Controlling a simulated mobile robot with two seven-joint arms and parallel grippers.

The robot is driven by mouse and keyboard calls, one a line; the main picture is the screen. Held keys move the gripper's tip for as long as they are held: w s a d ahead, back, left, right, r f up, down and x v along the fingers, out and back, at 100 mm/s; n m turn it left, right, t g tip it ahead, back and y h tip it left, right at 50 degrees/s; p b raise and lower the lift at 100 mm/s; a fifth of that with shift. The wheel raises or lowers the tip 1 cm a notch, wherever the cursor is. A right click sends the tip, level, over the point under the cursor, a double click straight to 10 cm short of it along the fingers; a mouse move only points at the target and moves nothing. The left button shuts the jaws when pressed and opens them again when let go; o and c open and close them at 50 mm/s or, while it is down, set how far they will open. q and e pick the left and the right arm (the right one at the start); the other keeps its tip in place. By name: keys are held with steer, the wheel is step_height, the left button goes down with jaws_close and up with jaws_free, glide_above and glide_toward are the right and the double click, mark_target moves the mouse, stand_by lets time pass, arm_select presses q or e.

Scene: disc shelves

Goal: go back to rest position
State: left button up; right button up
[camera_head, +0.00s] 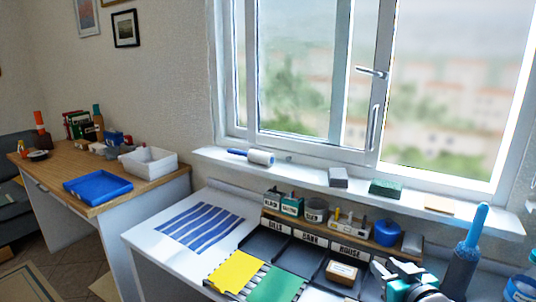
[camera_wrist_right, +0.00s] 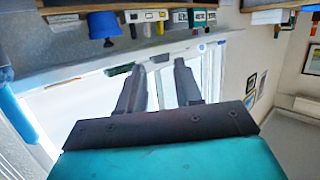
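My right gripper (camera_head: 400,272) shows at the lower right of the head view, teal and black, over the right part of the white desk. In the right wrist view its two dark fingers (camera_wrist_right: 160,70) stand apart with nothing between them, so it is open and empty. The window shows behind the fingers there. My left gripper is in neither view.
The white desk (camera_head: 145,240) carries a blue-striped sheet (camera_head: 200,226), a labelled organizer (camera_head: 308,238) with yellow and green sheets, a small box (camera_head: 341,272) and a blue-topped bottle (camera_head: 464,262). A wooden desk (camera_head: 60,168) with a blue tray (camera_head: 97,187) and white bin (camera_head: 149,160) stands left.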

steer(key=s+a+f+g, duration=0.2)
steer(key=s+a+f, duration=0.2)
steer(key=s+f, duration=0.4)
steer(key=s+a+f+g, duration=0.2)
steer(key=s+a+f, duration=0.2)
steer(key=s+f, duration=0.5)
steer(key=s, duration=0.8)
steer(key=shift+a+f+n, duration=0.25)
steer(key=shift+a+n, duration=0.05)
steer(key=shift+a, duration=0.05)
